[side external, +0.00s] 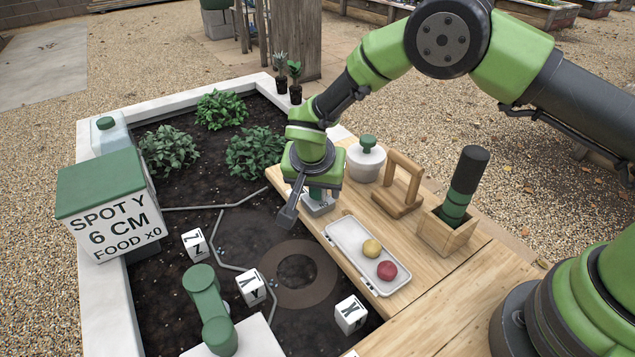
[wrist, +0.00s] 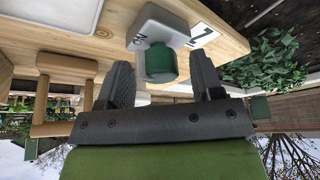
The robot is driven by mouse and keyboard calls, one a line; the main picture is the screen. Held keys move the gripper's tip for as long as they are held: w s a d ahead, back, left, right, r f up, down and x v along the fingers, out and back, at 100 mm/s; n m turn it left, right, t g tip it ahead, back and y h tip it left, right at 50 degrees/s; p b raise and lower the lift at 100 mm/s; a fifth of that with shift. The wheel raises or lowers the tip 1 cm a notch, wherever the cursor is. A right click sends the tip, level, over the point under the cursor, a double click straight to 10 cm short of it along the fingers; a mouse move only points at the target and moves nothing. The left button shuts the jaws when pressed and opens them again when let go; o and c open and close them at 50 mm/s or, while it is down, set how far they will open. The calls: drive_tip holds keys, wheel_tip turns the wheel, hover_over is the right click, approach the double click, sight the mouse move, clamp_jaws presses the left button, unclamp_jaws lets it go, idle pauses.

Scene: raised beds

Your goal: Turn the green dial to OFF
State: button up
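The green dial (wrist: 160,62) sits on a small white box (wrist: 158,28) with dark lettering, only partly readable. In the side view the white box (side external: 321,207) stands on the wooden bench near the soil bed. The dial there is mostly hidden by my gripper (side external: 303,203). In the wrist view my gripper (wrist: 163,80) is open, with one dark finger left of the dial and one right of it. Gaps show between the fingers and the dial. I cannot tell which setting the dial points to.
A white tray (side external: 339,237) with a yellow ball and a red ball lies nearby on the bench (side external: 420,280). A white lidded pot (side external: 365,163), a wooden handle frame (side external: 401,185) and a wooden holder (side external: 448,232) stand behind. Lettered cubes and leafy plants are in the bed.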

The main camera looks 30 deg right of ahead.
drive_tip(key=c, duration=0.9)
drive_tip(key=shift+n, duration=0.3)
drive_tip(key=n, duration=0.2)
drive_tip(key=n+t+y, duration=0.1)
drive_tip(key=n, duration=0.1)
drive_tip(key=shift+s+y, duration=0.1)
drive_tip(key=shift+y, duration=0.2)
drive_tip(key=n+y, duration=0.1)
drive_tip(key=n, duration=0.1)
drive_tip(key=n+y, duration=0.1)
drive_tip(key=n, duration=0.2)
drive_tip(key=shift+d, duration=0.1)
drive_tip(key=shift+n, duration=0.5)
drive_tip(key=o, duration=0.9)
drive_tip(key=shift+r, duration=0.1)
